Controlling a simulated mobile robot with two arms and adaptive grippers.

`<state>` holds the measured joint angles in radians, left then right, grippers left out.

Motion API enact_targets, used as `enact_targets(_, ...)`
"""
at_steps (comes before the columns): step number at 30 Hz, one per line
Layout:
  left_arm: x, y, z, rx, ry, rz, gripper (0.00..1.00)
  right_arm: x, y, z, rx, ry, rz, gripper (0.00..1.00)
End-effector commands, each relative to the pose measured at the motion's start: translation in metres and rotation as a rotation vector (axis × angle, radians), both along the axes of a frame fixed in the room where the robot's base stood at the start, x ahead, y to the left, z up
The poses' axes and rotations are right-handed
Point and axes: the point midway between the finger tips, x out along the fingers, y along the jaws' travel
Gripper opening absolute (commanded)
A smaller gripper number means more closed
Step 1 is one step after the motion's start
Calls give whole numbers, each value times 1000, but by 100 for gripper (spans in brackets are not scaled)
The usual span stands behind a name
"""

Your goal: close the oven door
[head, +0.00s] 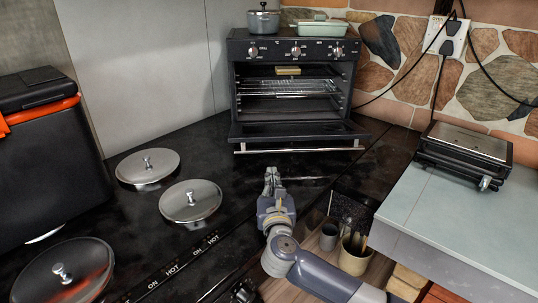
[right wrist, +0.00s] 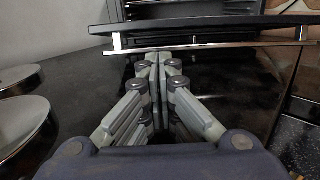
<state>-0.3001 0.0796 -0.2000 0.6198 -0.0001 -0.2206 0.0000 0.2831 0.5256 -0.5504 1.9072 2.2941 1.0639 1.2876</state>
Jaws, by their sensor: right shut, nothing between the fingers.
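The black oven (head: 293,85) stands at the back of the dark counter. Its door (head: 298,132) is open, folded down at the front, with a silver handle bar (head: 299,148) along its outer edge. A wire rack and a small yellowish item show inside. My right gripper (head: 271,176) is shut and empty, in front of the door and left of its middle. In the right wrist view the shut fingers (right wrist: 165,58) point toward the door (right wrist: 205,25) and handle (right wrist: 215,46); I cannot tell whether they touch. My left gripper is not in view.
Round steel lids (head: 191,201) lie on the left of the counter beside a black box (head: 48,150). A pot (head: 263,21) and a green dish (head: 318,27) stand on the oven. A small grill (head: 465,152) sits on the right ledge. Cups (head: 355,255) stand lower right.

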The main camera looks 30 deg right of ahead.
Motion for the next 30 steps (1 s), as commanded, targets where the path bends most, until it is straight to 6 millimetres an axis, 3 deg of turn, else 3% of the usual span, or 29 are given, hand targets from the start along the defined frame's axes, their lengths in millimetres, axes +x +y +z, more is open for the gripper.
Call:
enact_targets(6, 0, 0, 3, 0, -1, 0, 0, 41, -17, 3, -3, -1, -2, 0)
enact_targets(15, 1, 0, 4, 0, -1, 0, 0, 87, -36, 4, -1, -1, -2, 0)
enact_targets(21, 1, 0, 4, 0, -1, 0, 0, 102, -42, 4, -1, -1, -1, 0)
enact_targets(30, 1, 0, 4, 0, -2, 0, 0, 106, -44, 4, 0, -1, 0, 0)
